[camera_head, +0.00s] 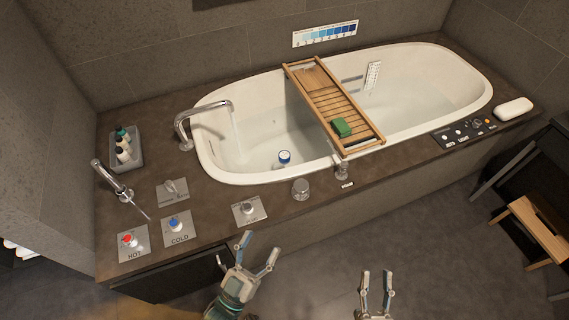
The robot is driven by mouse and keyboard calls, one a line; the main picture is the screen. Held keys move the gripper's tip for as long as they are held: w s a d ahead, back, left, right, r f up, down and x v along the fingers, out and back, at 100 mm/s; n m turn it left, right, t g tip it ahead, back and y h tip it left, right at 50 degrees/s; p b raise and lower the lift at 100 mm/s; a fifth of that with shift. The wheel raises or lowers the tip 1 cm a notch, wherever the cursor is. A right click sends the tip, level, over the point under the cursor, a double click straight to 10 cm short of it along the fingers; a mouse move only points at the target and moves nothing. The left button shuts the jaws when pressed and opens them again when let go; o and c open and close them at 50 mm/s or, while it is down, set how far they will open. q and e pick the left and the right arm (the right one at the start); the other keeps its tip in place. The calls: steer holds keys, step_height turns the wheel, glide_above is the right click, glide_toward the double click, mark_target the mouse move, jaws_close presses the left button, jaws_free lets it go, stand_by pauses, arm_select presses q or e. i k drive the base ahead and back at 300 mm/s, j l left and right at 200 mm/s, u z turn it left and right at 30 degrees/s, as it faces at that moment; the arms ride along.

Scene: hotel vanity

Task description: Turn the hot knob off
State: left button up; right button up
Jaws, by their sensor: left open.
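The hot knob (128,240) has a red top and sits on a metal plate marked HOT at the front left corner of the dark tub deck. The cold knob (175,223), with a blue top, is on its own plate just to the right. My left gripper (257,250) is open and empty, in front of the deck and well to the right of the hot knob. My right gripper (376,283) is farther right over the floor, its fingers apart and nothing between them.
Water runs from the curved spout (205,110) into the white bathtub (225,174). A hand shower (115,183) stands behind the hot knob. Another metal knob (248,208) sits near my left gripper. A grey tray of bottles (113,150) is at the back left. A wooden caddy (335,100) spans the tub.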

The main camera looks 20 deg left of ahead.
mark_target(129, 239)
steer(key=u, duration=2.1)
